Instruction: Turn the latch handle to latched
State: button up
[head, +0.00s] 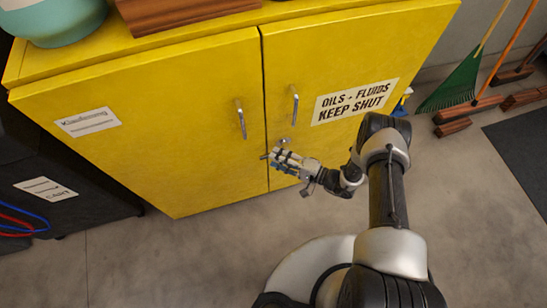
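The yellow cabinet (190,130) has two doors, and both look shut. A small silvery fitting (284,141) sits on the right door, just below its bar handle and near the seam. It may be part of the latch, but its handle is not clearly seen. My gripper (270,156) is right in front of the seam, just below this fitting, with its fingers pointing left. A short dark tip shows at the finger ends, and I cannot tell if it is a fingertip or the latch handle. I cannot tell whether the fingers are open, shut or touching anything.
Vertical bar handles stand on the left door (241,119) and the right door (295,105). A white sign (352,101) is on the right door. A dark cart (60,170) stands left. Brooms and a green rake (455,85) lean at right. The floor in front is clear.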

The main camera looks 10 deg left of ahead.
jog(key=shift+x, duration=1.25)
jog(key=shift+c, duration=0.5)
grip_shut()
